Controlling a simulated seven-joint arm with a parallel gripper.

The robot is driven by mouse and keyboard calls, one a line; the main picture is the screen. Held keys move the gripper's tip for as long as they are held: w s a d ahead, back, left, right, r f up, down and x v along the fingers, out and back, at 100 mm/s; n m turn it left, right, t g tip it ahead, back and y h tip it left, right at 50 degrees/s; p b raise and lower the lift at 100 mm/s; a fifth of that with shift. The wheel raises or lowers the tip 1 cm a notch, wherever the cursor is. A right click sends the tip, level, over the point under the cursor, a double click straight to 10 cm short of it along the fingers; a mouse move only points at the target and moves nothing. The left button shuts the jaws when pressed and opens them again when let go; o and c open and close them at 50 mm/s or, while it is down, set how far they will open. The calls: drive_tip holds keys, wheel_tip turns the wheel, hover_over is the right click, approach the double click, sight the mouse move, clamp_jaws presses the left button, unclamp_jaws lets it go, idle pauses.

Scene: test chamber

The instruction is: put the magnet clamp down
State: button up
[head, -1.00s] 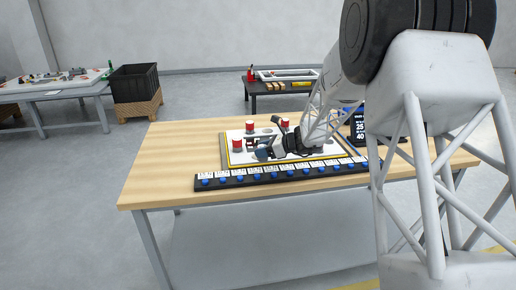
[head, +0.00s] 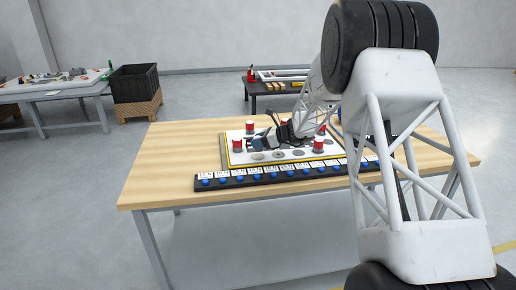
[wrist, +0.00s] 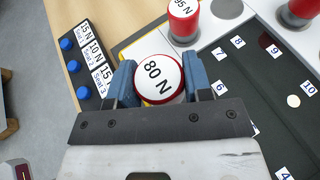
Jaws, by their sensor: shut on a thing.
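The magnet clamp (wrist: 158,78) is a red cylinder with a white top marked "80 N", seen in the wrist view. My gripper (wrist: 160,84) is shut on it, with one blue finger on each side. In the head view my gripper (head: 257,143) is over the left part of the board (head: 290,155), a light plate with a yellow edge. I cannot pick out the held clamp in the head view. Whether its base touches the board is hidden.
Another red clamp marked "95 N" (wrist: 183,18) stands just ahead of the held one. More red clamps (head: 318,145) stand on the board. A black strip with blue knobs and seat labels (head: 285,174) runs along the front. The table's left end (head: 165,165) is clear.

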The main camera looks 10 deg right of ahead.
drive_tip(key=shift+w, duration=0.1)
drive_tip(key=shift+w, duration=0.25)
drive_tip(key=shift+w+f, duration=0.1)
drive_tip(key=shift+f, duration=1.65)
drive_tip(key=shift+f, duration=0.15)
drive_tip(key=o, duration=1.1)
